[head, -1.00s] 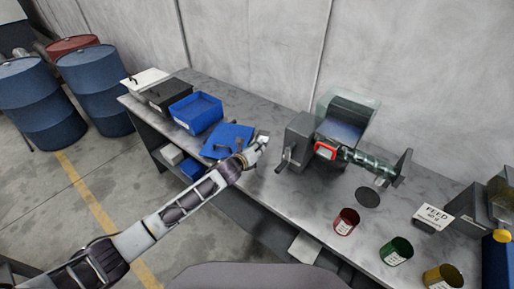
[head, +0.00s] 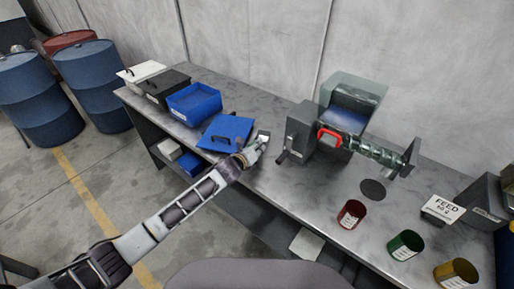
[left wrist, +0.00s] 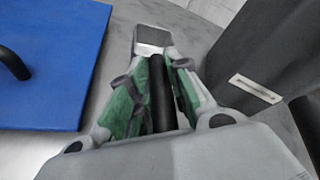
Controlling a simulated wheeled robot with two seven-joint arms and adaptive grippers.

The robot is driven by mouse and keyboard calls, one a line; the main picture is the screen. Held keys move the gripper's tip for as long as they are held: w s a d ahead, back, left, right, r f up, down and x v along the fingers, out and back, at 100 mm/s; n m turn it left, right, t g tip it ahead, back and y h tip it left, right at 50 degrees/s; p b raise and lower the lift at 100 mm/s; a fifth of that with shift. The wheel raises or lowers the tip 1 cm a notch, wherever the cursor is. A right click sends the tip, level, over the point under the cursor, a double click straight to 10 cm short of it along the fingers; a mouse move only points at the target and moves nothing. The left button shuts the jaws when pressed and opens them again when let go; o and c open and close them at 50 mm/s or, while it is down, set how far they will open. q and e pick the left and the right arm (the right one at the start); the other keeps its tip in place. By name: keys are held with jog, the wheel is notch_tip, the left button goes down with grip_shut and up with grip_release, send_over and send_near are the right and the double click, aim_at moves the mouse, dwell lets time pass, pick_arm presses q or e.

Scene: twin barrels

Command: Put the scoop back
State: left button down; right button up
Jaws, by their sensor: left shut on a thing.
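My left gripper (head: 254,150) is shut on the dark handle of the scoop. In the left wrist view the black handle (left wrist: 160,92) runs between the green finger pads, and the scoop's grey metal head (left wrist: 152,38) points away from me. In the head view the scoop's head (head: 263,136) shows just beyond the fingertips, over the bench between the blue lid (head: 226,129) and the grey machine. I cannot tell if the scoop touches the bench. The lid lies flat, its black handle up. An open blue bin (head: 195,105) stands behind it. My right gripper is not in view.
A black box (head: 164,88) and a white box (head: 140,71) stand at the bench's left end. The cranked grey machine (head: 303,128) has a glass hopper and tube. Red (head: 351,214), green (head: 406,244) and yellow (head: 456,273) tins stand right, near a feed sign (head: 443,208).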

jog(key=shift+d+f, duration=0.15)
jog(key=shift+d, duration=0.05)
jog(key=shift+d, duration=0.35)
pick_arm(q)
jog(key=shift+f, duration=0.15)
jog(key=shift+f, duration=0.3)
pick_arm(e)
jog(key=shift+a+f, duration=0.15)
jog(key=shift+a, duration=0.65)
pick_arm(q)
jog(key=shift+b, duration=0.3)
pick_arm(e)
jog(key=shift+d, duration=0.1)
pick_arm(q)
jog(key=shift+f, duration=0.1)
jog(key=c, duration=1.3)
grip_release()
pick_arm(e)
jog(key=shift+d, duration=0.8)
